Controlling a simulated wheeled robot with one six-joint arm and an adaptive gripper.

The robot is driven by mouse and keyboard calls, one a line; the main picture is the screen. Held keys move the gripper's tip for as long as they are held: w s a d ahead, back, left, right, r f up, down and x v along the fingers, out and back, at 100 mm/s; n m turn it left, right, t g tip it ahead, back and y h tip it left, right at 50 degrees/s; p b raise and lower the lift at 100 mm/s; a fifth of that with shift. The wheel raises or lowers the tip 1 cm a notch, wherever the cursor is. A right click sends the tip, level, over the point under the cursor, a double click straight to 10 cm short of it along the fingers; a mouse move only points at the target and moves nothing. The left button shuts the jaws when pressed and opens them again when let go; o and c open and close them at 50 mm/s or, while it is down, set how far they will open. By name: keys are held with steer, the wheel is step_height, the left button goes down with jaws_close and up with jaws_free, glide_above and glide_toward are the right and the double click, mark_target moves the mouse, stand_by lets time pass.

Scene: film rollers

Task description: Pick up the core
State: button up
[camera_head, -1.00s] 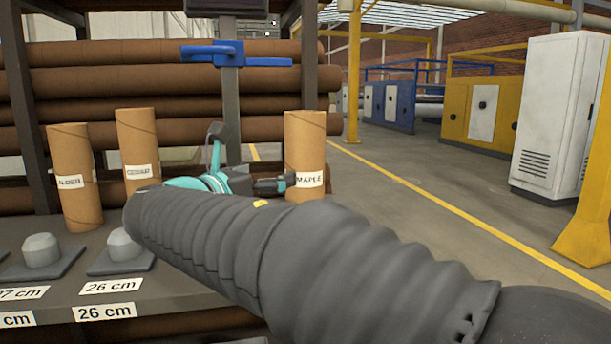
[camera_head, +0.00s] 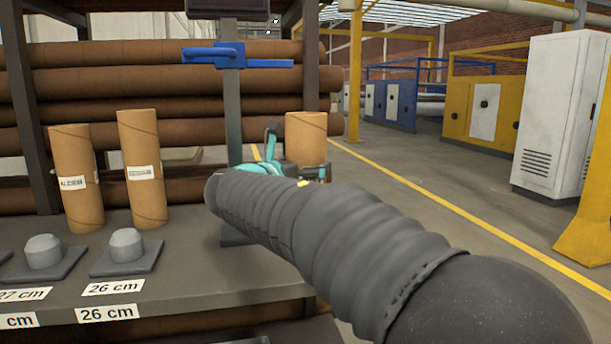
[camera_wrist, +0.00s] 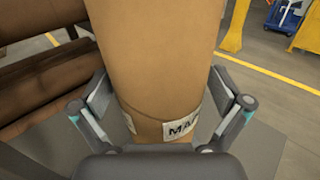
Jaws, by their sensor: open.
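A brown cardboard core (camera_head: 306,138) stands upright toward the right end of the grey table, its lower part hidden behind my arm and gripper in the head view. In the wrist view the core (camera_wrist: 155,60) fills the middle, with a white label starting "MA" (camera_wrist: 182,128). My gripper (camera_wrist: 165,118) is open, with one finger on each side of the core; I cannot tell whether either finger touches it. Two more cores stand upright at the left: one labelled ALDER (camera_head: 76,180) and a taller one (camera_head: 142,170) whose label is too small to read.
Grey pegs on square bases (camera_head: 126,250) and 26 cm labels (camera_head: 112,288) lie along the table front. A grey post with a blue handle (camera_head: 236,56) stands behind. Long brown rolls (camera_head: 120,82) fill the rack. Open floor lies at right.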

steer(key=shift+w+d, duration=0.2)
steer(key=shift+w, duration=0.15)
steer(key=c, duration=1.1)
steer(key=shift+c, duration=0.4)
steer(key=shift+r, duration=0.15)
